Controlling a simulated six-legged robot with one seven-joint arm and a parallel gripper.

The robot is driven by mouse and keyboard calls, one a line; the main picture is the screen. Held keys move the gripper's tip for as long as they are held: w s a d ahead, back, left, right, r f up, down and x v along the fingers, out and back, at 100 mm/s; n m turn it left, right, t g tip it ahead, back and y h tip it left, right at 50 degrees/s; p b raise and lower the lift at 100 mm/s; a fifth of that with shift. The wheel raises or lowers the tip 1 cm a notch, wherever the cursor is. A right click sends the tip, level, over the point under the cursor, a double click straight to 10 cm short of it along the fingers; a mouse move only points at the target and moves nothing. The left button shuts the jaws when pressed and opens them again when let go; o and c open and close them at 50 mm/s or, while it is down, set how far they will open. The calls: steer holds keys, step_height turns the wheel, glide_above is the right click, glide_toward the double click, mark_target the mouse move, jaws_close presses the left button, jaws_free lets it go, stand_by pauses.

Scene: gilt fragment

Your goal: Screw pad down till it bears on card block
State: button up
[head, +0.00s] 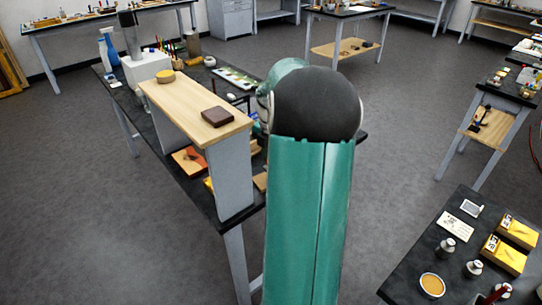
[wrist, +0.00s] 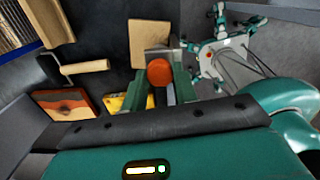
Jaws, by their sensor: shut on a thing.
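In the wrist view my gripper (wrist: 164,78) is shut on a round orange-red knob (wrist: 160,72). The knob sits between the two green fingers. A tan flat block (wrist: 150,32), possibly the card block, lies just beyond the fingertips, beside a grey metal piece. I cannot make out the pad or whether it touches the block. To the left, a board with a red and dark face (wrist: 66,104) lies flat; an orange-red piece on a board (head: 190,160) also shows under the shelf in the head view. In the head view my arm hides the gripper.
A yellow item (wrist: 126,102) lies close to the fingers. In the head view a wooden shelf (head: 184,94) on grey sides bridges the dark bench, with a brown block (head: 217,116) on it.

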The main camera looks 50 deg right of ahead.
steer(key=m, duration=1.5)
steer(key=shift+m, duration=0.3)
steer(key=m, duration=0.3)
steer(key=shift+m, duration=0.3)
steer(key=m, duration=0.3)
steer(key=shift+m, duration=0.3)
steer(key=m, duration=0.6)
steer(key=shift+m, duration=0.3)
